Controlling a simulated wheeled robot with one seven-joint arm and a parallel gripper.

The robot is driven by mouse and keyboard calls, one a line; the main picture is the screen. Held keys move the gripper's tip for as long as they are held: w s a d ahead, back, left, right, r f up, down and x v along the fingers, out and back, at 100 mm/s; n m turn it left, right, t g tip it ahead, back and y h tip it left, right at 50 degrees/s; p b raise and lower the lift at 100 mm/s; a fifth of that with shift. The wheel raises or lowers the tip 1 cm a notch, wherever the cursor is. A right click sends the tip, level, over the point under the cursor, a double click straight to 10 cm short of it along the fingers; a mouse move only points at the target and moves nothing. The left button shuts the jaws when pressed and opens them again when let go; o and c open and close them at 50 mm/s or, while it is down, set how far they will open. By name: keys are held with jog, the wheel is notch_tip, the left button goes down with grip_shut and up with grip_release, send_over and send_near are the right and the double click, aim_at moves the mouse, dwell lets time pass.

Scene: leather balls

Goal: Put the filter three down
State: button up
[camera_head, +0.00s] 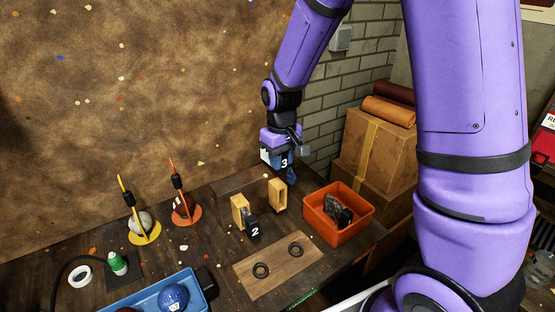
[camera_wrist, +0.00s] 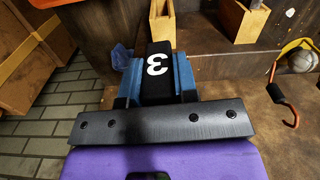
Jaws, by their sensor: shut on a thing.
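Filter three, a black block with a white 3 (camera_head: 284,162), is held in the air at the back of the bench, between the wooden holders and the brick wall. It also shows in the wrist view (camera_wrist: 157,72). My gripper (camera_head: 278,157) is shut on it, with a blue finger on each side in the wrist view. Filter two, a black block with a white 2 (camera_head: 253,230), is at a wooden holder (camera_head: 239,208). A second wooden holder (camera_head: 278,194) stands to its right and looks empty. The underside of filter three is hidden.
A wooden board (camera_head: 270,277) with two black rings lies at the bench front. An orange bin (camera_head: 318,228) with a dark object stands right. Yellow (camera_head: 145,235) and orange (camera_head: 186,217) stands are left. A blue tray (camera_head: 140,300) with a ball is front left.

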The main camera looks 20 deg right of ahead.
jog(key=shift+s+f, duration=0.25)
jog(key=shift+f, duration=0.3)
jog(key=shift+w+f, duration=0.1)
jog(key=shift+f, duration=0.35)
jog(key=shift+f, duration=0.35)
jog(key=o, duration=0.9)
jog(key=shift+o, duration=0.2)
